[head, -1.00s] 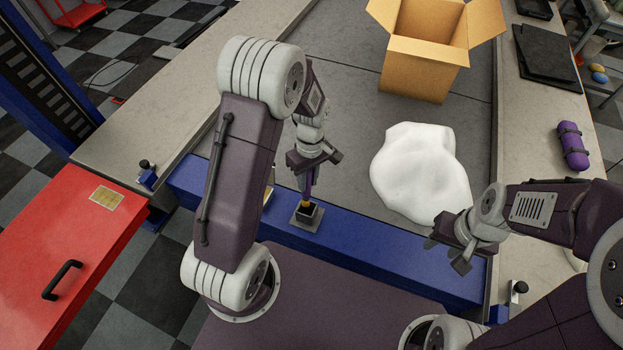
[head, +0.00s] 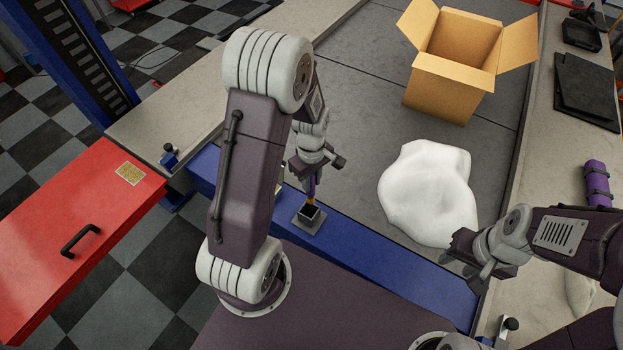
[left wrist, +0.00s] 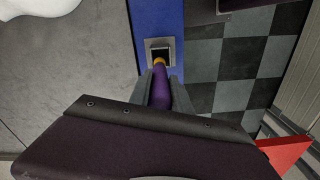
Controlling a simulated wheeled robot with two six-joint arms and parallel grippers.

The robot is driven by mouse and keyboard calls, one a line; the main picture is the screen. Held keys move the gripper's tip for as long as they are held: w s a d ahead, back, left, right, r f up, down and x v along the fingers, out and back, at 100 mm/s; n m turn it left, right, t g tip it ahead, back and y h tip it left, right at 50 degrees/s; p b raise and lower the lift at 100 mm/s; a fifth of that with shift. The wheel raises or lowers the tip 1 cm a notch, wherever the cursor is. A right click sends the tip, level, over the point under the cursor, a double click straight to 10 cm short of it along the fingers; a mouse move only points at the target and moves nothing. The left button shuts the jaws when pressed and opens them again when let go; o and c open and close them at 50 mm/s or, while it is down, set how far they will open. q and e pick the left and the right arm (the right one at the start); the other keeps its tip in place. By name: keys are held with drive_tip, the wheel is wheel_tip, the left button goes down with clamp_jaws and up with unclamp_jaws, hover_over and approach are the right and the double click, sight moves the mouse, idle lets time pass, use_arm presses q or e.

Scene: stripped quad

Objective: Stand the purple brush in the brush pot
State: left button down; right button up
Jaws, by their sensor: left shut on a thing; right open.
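My left gripper (head: 318,168) is shut on the purple brush (head: 312,188), which hangs roughly upright, its yellow-orange end down. The brush also shows in the left wrist view (left wrist: 160,92) between the two fingers. The brush pot (head: 308,217) is a small dark square pot on a grey base on the blue edge beam; it also shows in the left wrist view (left wrist: 160,50). The brush's lower end is at the pot's opening; I cannot tell whether it is inside. My right gripper (head: 478,262) is open and empty beside the white lump.
A white lumpy thing (head: 430,195) lies on the grey surface right of the pot. An open cardboard box (head: 445,90) stands behind it. A purple roll (head: 597,183) lies on the right ledge. A red cabinet (head: 80,235) is at the left.

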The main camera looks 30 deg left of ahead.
sight(309, 199)
use_arm(q)
drive_tip(key=f+b, duration=0.1)
drive_tip(key=a+f+b, duration=0.1)
drive_tip(key=f, duration=0.1)
drive_tip(key=shift+s+f, duration=0.15)
drive_tip(key=shift+s, duration=0.05)
drive_tip(key=f+b, duration=0.3)
drive_tip(key=shift+w+d, duration=0.15)
drive_tip(key=shift+d, duration=0.2)
drive_tip(key=f+b, duration=0.1)
drive_tip(key=f, duration=0.1)
drive_tip(key=shift+a+f+b, duration=0.2)
drive_tip(key=shift+f+b, duration=0.1)
drive_tip(key=shift+b, duration=0.1)
drive_tip(key=shift+f+b, duration=0.5)
drive_tip(key=shift+f, duration=0.2)
drive_tip(key=shift+d+f, duration=0.1)
drive_tip(key=shift+f, duration=0.05)
use_arm(e)
wheel_tip(309, 199, down, 8)
drive_tip(key=shift+a+f, duration=0.2)
drive_tip(key=shift+a, duration=0.1)
drive_tip(key=shift+s, duration=0.1)
